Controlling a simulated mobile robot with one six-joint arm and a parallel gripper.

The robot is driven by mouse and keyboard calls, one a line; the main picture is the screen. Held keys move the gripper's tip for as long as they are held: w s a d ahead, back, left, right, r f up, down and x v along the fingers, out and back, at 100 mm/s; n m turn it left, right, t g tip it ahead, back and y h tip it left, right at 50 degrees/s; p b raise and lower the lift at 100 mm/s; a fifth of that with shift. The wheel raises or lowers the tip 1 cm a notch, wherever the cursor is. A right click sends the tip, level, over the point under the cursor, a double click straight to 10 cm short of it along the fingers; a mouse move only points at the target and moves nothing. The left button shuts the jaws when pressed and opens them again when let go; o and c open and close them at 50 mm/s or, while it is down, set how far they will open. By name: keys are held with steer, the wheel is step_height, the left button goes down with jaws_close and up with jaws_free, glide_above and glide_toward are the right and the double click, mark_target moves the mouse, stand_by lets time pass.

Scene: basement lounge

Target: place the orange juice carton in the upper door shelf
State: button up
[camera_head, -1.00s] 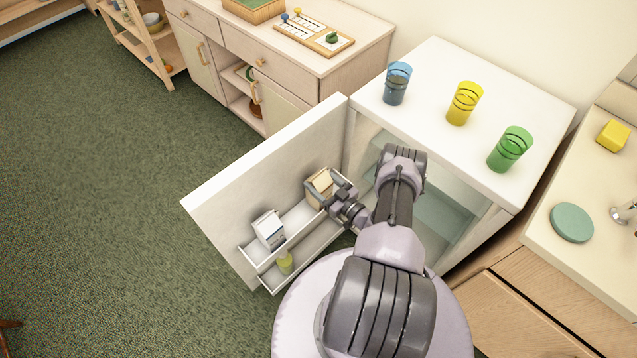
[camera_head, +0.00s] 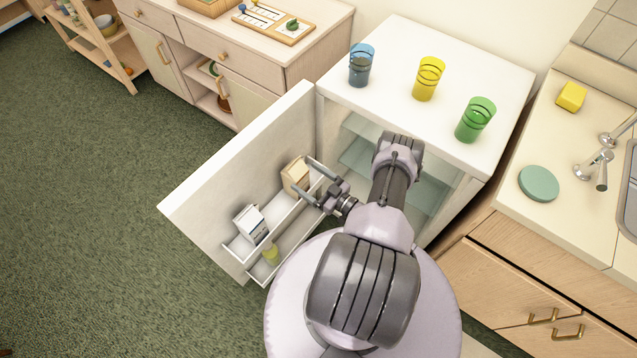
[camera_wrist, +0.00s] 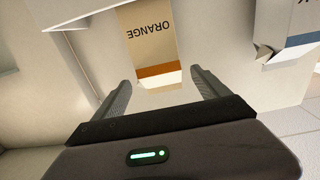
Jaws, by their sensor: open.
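The orange juice carton (camera_head: 294,174), tan with a darker band, stands in the upper door shelf (camera_head: 284,213) of the open fridge door, at the end nearer the hinge. In the wrist view the carton (camera_wrist: 150,38) appears upside down, with the word ORANGE readable. My gripper (camera_head: 301,173) is open in front of the carton, fingers spread to either side of it. In the wrist view the space between the fingertips (camera_wrist: 160,82) is empty, with the carton beyond them. The carton's base is partly hidden by the shelf and gripper in the head view.
A white and blue carton (camera_head: 250,224) stands in the same shelf, farther from the hinge. Blue, yellow (camera_head: 428,79) and green cups stand on the fridge top. Carpet left of the door (camera_head: 215,195) is clear.

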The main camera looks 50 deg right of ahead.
steer(key=s, duration=0.6)
steer(key=w+a+r+n+g+y, duration=0.25)
steer(key=w+r+n+y, duration=0.25)
steer(key=r+n, duration=0.4)
steer(key=w+a+r+n+g+y, duration=0.25)
steer(key=w+r+n+y, duration=0.2)
steer(key=r+n, duration=0.5)
steer(key=w+a+r+n+g, duration=0.2)
steer(key=a+r+n+g, duration=0.65)
steer(key=r+n, duration=0.5)
steer(key=s+a+r+n+g+h, duration=0.3)
steer(key=s+a+r+n, duration=0.2)
steer(key=a+r+n, duration=0.75)
steer(key=s+a+r+n+t+h, duration=0.2)
steer(key=s+n, duration=0.4)
steer(key=n, duration=0.5)
steer(key=s+a+r+n+t+h, duration=0.2)
steer(key=s+n, duration=0.4)
steer(key=n, duration=0.5)
steer(key=shift+s+a+r+n+h, duration=0.15)
steer(key=shift+a+r+n+h, duration=0.25)
steer(key=shift+h, duration=0.35)
